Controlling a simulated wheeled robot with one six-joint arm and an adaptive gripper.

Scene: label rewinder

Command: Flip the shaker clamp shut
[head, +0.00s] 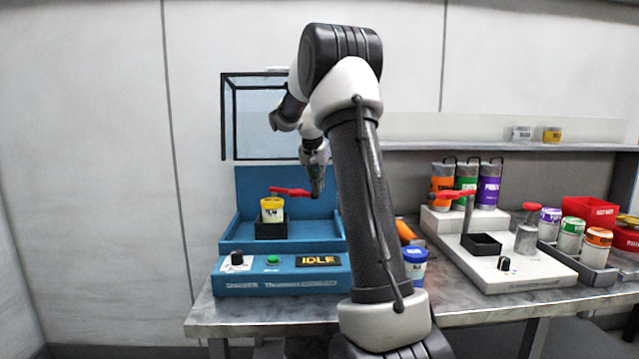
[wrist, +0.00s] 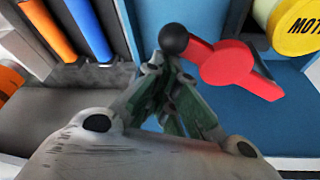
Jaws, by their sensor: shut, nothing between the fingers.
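The blue shaker (head: 229,280) stands at the left end of the bench, with a yellow-lidded jar (head: 272,209) in its black holder. The red clamp (head: 290,191) shows at the height of the jar's lid. In the wrist view the red clamp (wrist: 230,66) ends in a black ball knob (wrist: 174,39), and the yellow lid (wrist: 300,27) is at the top right. My gripper (head: 317,195) is at the right end of the clamp. Its fingers (wrist: 165,68) are together and empty, close by the knob; I cannot tell whether they touch it.
The shaker front has a dark knob (head: 237,258), a green button (head: 272,260) and a display reading IDLE (head: 319,261). A clear guard (head: 262,118) stands above the shaker's back. A blue-lidded jar (head: 414,267) and a white station (head: 507,273) are to the right.

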